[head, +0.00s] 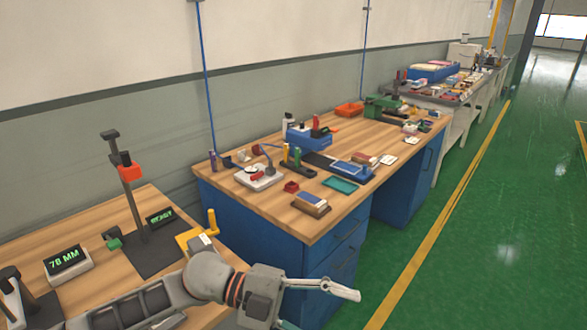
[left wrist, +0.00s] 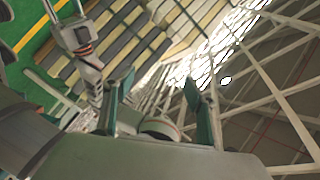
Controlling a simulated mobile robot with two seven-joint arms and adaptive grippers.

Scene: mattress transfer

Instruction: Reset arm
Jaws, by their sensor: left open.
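A grey-white arm with reddish rings, likely my right arm, runs along the upper left of that view. Its end (left wrist: 64,12) is small and cut off by the frame edge, so its jaw state is unclear. The right gripper does not show in the head view.
A near wooden bench holds a gauge stand (head: 127,185), a "78 MM" display (head: 68,262) and a yellow-handled fixture (head: 207,232). A wooden-topped blue bench (head: 233,203) carries several tools, boxes and trays. Open green floor (head: 480,260) lies right of the yellow line.

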